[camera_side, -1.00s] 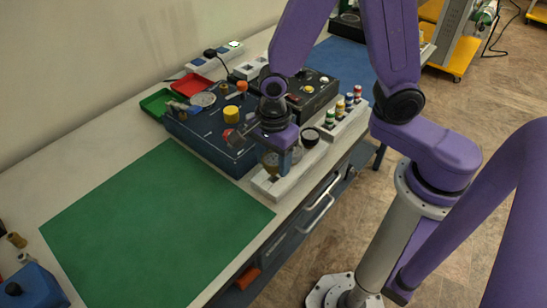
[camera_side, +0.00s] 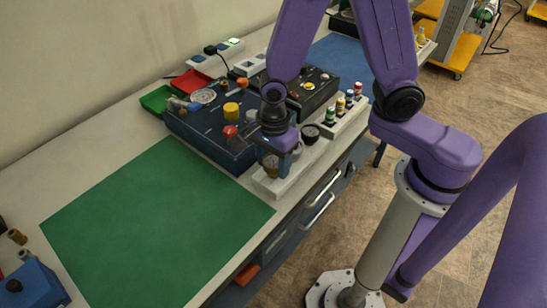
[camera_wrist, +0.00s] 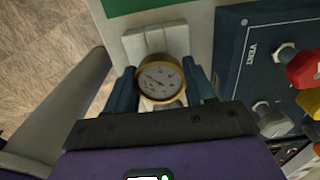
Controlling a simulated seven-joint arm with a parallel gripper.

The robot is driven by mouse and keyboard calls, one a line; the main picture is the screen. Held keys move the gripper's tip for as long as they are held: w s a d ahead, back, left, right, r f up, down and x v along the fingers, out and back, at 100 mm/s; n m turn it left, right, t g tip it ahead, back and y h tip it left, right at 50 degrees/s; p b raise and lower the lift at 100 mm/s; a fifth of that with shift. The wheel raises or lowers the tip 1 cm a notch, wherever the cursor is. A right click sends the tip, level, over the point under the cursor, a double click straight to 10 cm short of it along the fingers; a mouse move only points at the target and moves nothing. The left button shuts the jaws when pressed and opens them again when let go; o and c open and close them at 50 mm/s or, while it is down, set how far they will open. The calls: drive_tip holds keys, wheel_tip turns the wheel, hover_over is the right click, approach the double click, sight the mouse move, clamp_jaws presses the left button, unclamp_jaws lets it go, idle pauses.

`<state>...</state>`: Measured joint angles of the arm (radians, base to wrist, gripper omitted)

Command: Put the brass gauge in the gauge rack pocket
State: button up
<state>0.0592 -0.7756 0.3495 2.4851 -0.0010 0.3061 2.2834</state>
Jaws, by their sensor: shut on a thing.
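The brass gauge (camera_wrist: 162,78) has a round white dial and brass rim; it sits between the two blue fingers of my gripper (camera_wrist: 163,88) in the wrist view. My gripper is shut on it. In the side view the gauge (camera_side: 271,163) is partly hidden by my gripper (camera_side: 280,165), at the near end of the white gauge rack (camera_side: 268,185). The rack (camera_wrist: 155,40) also shows beyond and under the gauge in the wrist view. The gauge's lower part is hidden, and I cannot tell whether it is inside a pocket.
A dark-rimmed gauge (camera_side: 310,132) stands farther along the rack. A blue trainer panel (camera_side: 205,135) with red and yellow knobs lies close beside my gripper. Several coloured-cap bottles (camera_side: 347,104) stand behind. The green mat (camera_side: 150,225) is clear.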

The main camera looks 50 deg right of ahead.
drive_tip(key=shift+f, duration=0.65)
drive_tip(key=o, duration=1.1)
wheel_tip(320, 180, up, 16)
drive_tip(key=s+d+n, duration=0.3)
drive_tip(key=s+n, duration=0.1)
drive_tip(key=n, duration=0.6)
drive_tip(key=s+d+f+n, duration=0.1)
drive_tip(key=s+d+n, duration=0.2)
drive_tip(key=n, duration=0.7)
drive_tip(key=s+d+n, duration=0.3)
drive_tip(key=s+n, duration=0.4)
drive_tip(key=n, duration=0.3)
drive_tip(key=shift+s+f+n, duration=0.15)
drive_tip(key=shift+s+n, duration=0.1)
drive_tip(key=shift+n, duration=0.05)
